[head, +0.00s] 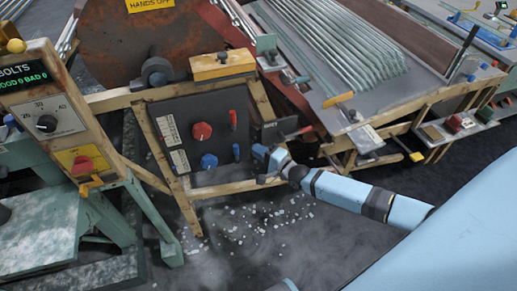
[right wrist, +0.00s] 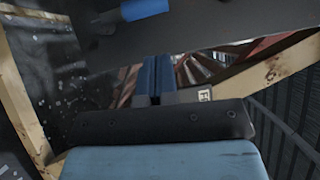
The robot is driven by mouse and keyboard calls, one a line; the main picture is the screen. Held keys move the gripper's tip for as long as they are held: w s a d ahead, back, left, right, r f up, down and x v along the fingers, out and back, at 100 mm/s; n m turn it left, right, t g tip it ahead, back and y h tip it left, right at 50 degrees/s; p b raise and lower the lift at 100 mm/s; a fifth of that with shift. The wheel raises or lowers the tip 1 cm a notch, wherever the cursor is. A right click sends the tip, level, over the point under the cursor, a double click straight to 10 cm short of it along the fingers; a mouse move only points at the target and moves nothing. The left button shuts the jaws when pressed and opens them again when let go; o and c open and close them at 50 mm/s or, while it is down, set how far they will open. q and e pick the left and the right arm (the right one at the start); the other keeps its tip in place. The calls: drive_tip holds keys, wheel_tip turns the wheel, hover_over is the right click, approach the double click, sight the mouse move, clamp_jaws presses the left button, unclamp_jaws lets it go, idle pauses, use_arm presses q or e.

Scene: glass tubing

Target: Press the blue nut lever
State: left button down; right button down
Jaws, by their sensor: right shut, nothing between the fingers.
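The blue nut lever (head: 236,152) is a short upright blue handle on the right side of the black control panel (head: 218,172), below a red lever (head: 233,119). In the right wrist view a blue handle, apparently this lever (right wrist: 145,9), lies across the top edge, beyond the fingertips. My right gripper (head: 260,152) is shut and empty, just right of the blue lever, with a small gap in the head view. Its closed fingers (right wrist: 155,75) point toward the panel in the wrist view. My left gripper is out of view.
A red knob (head: 202,131) and a blue knob (head: 209,161) sit left of the levers. A yellow box (head: 222,66) stands above the panel. A wooden frame (head: 184,206) surrounds it. Glass tubes (head: 345,55) lie at upper right. White fragments litter the floor below.

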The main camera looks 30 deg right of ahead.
use_arm(q)
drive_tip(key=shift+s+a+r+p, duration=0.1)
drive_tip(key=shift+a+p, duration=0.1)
drive_tip(key=shift+p, duration=0.4)
use_arm(e)
drive_tip(key=v, duration=1)
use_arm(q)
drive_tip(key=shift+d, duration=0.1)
